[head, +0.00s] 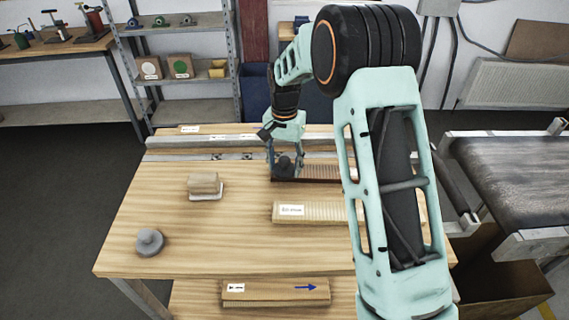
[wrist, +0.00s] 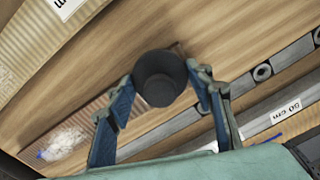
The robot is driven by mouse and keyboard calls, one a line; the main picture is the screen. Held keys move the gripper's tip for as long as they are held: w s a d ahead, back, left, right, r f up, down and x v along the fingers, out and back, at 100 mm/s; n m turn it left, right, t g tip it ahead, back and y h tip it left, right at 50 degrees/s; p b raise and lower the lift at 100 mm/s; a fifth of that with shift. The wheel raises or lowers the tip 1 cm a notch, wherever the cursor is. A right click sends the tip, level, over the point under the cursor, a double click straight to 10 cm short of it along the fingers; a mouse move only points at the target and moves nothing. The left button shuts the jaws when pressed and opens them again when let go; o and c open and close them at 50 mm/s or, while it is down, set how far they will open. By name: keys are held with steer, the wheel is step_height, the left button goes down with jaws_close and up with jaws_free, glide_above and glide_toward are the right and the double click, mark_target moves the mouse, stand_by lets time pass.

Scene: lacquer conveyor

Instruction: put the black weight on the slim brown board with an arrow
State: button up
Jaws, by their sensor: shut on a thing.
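The black weight (head: 284,163) is a dark round piece between the fingers of my gripper (head: 285,160), which is shut on it. In the wrist view the weight (wrist: 160,80) shows as a dark cylinder. It is over or on the left end of a slim dark brown ribbed board (head: 320,172); I cannot tell whether it touches. That board's far end is behind my arm in the head view; the wrist view shows a pale patch and small blue mark at its end. A light brown board (head: 262,293) at the front bears a blue arrow and white label.
A pale ribbed board (head: 325,213) with a label lies in front of the dark one. A grey weight (head: 149,242) and a wooden block on a white base (head: 203,187) stand left on the table. A metal rail (head: 200,146) runs behind. A conveyor (head: 520,170) is at right.

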mark_target(285, 159)
steer(key=shift+r, duration=0.1)
steer(key=shift+f, duration=0.2)
steer(key=o, duration=1.8)
steer(key=shift+c, duration=0.2)
step_height(285, 159, up, 12)
steer(key=shift+r+b, duration=0.2)
steer(key=shift+b, duration=0.1)
